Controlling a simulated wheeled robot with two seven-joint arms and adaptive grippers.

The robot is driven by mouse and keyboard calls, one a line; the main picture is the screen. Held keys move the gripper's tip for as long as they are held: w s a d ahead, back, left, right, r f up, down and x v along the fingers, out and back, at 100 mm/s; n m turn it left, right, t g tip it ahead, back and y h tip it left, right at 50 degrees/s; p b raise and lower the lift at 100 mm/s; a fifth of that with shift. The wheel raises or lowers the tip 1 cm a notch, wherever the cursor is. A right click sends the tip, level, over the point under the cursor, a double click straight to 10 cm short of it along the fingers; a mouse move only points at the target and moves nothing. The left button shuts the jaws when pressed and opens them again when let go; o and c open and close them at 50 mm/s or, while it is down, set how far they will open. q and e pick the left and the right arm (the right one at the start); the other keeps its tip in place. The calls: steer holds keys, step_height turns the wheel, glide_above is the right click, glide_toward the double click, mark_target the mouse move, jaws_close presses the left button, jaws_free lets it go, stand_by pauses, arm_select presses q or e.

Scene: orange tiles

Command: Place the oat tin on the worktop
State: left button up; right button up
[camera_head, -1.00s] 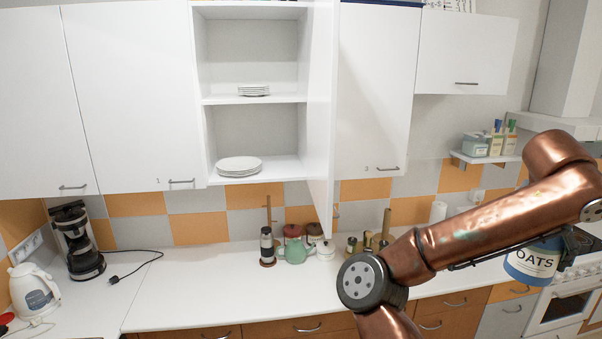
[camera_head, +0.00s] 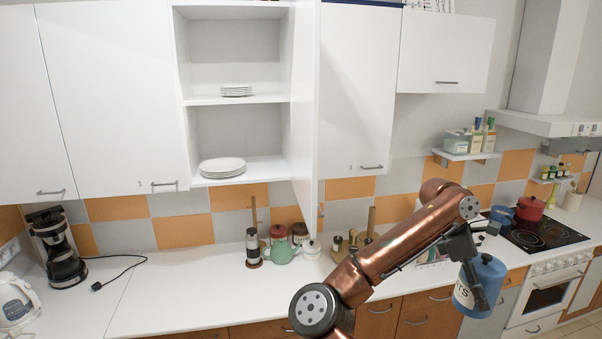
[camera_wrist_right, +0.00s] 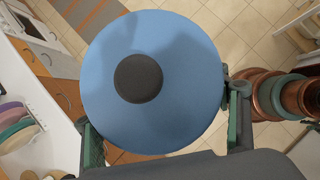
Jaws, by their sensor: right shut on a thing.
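The oat tin (camera_head: 488,283) is blue with a pale label, of which the letters "TS" show. My right gripper (camera_head: 474,272) is shut on it and holds it in the air, in front of the drawers and the counter's front edge. In the right wrist view the tin's blue lid (camera_wrist_right: 185,65) with a dark knob fills the middle, between the two fingers of the gripper (camera_wrist_right: 165,125). The white worktop (camera_head: 190,290) runs along the wall below the cupboards. My left gripper is not in view.
A green teapot (camera_head: 280,252), a dark grinder (camera_head: 253,248) and jars stand at the back of the worktop. A coffee maker (camera_head: 58,250) and kettle (camera_head: 15,300) stand left. A cupboard door (camera_head: 308,120) hangs open. The stove (camera_head: 540,235) is at right. The worktop's front left-middle is clear.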

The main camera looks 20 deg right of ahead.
steer(key=w+a+f+m+y, duration=0.4)
steer(key=a+f+m+y, duration=0.1)
steer(key=a+f+m, duration=0.4)
steer(key=w+a+f+m+y, duration=0.35)
steer(key=a+f+m, duration=0.35)
steer(key=f+m, duration=0.25)
steer(key=w+a+f+n+g+h, duration=0.1)
steer(key=a+f+n, duration=0.15)
steer(key=a, duration=0.65)
steer(key=w+a+f+n+h, duration=0.2)
steer(key=a+n, duration=0.2)
steer(key=a, duration=0.5)
steer(key=w+a+f+n+g+h, duration=0.1)
steer(key=a+f+n, duration=0.15)
steer(key=a, duration=0.65)
step_height(320, 180, down, 6)
steer(key=b, duration=0.6)
steer(key=shift+w+a, duration=0.15)
steer(key=shift+a, duration=0.15)
